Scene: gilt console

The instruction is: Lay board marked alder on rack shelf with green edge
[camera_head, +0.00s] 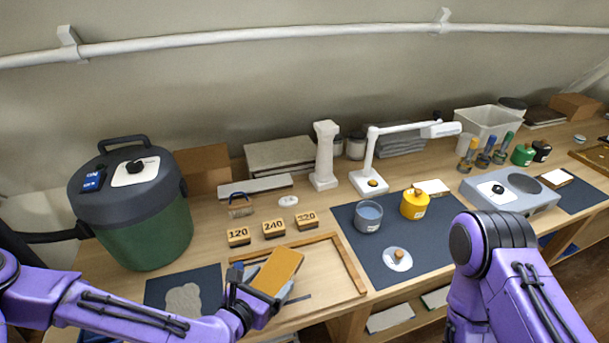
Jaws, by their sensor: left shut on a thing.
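My left gripper (243,283) is over the front of the bench, in front of the wooden frame. It is shut on an orange-brown board (279,269), which is held tilted; a pale grey-blue part shows along its lower side. No marking can be read on it, so I cannot tell whether it is marked alder. Pale boards (390,317) lie low under the bench front. My right arm comes in at the lower right, but its gripper is out of view.
The wooden frame (352,266) lies on the bench behind the held board, near blocks marked 120 (238,237), 240 (273,230) and 320. A dark mat (400,262) bears a grey-blue pot (368,216) and a yellow pot (414,204). A green canister (135,205) stands left.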

